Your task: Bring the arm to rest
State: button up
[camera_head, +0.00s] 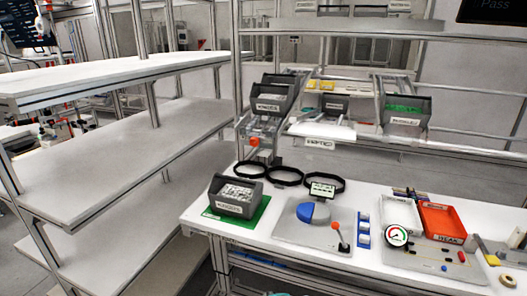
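Neither my arm nor my gripper shows in the head view. The white workbench (205,222) stands at the right of the picture, with small equipment on it. Nothing of my arm is seen over it. No helmet shell can be made out with certainty; a rounded blue and light grey piece (313,212) sits on a grey plate (287,232) on the bench.
Empty white shelves (100,150) fill the left side. The bench holds a grey bin (236,196) on a green mat, black rings (284,175), an orange-knobbed lever (339,234), a dial gauge (396,236), a white tray (400,213) and a red tray (441,221).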

jog(key=s+d+f+n+t+h, duration=0.15)
jog(key=s+d, duration=0.25)
jog(key=s, duration=0.5)
jog(key=s+d+f+n+t, duration=0.1)
jog(key=s+d+f+n, duration=0.25)
jog(key=s, duration=0.55)
jog(key=s+d+f+n+t, duration=0.15)
jog(key=s+d, duration=0.25)
jog(key=s, duration=0.5)
jog(key=s+d+r+n+t+h, duration=0.1)
jog(key=s+r+n, duration=0.3)
jog(key=s+r, duration=0.5)
jog(key=s+d+r+n+t+h, duration=0.1)
jog(key=s+d+r+n, duration=0.3)
jog(key=s+r, duration=0.5)
jog(key=s+n+t, duration=0.1)
jog(key=s, duration=0.3)
jog(key=shift+r+t, duration=0.25)
jog(key=shift+t, duration=0.05)
jog(key=shift+s, duration=0.1)
